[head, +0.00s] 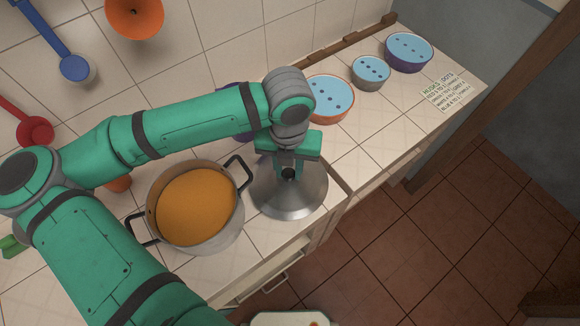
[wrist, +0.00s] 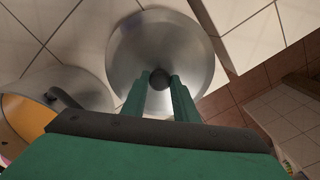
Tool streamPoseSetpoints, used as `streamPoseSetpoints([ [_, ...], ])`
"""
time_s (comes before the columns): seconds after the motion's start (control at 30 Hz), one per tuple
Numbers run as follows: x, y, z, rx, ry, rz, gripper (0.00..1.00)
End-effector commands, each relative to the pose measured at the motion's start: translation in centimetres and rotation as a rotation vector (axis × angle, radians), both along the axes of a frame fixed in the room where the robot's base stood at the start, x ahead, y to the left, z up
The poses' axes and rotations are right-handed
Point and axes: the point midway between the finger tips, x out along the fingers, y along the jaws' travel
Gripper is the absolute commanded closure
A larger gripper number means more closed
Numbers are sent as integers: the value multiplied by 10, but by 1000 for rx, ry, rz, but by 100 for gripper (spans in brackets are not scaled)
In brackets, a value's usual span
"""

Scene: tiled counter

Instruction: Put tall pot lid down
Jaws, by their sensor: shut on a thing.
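The tall pot lid (head: 290,201) is a silver metal disc with a dark round knob. It is to the right of the pot, over or on the counter near its front edge. My gripper (head: 288,172) is shut on the lid's knob from above. In the wrist view the two green fingers of my gripper (wrist: 160,82) close on the dark knob, and the lid (wrist: 150,45) spreads out around it. I cannot tell whether the lid's rim touches the counter. The pot (head: 196,207) stands uncovered with orange contents and black handles; it also shows in the wrist view (wrist: 80,85).
Behind my gripper stand an orange bowl (head: 329,98), a small grey bowl (head: 370,71) and a purple bowl (head: 409,52) with blue dotted tops. A paper note (head: 442,91) lies at the counter's right. Ladles hang on the wall. The counter's front edge is close to the lid.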

Motion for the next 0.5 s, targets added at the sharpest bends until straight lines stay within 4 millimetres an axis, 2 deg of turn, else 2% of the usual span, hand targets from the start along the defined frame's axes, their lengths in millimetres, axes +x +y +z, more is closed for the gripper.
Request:
streamPoseSetpoints([
  [0.13, 0, 0, -13, 0, 0, 0, 100],
  [0.5, 0, 3, -16, 0, -1, 7, 100],
])
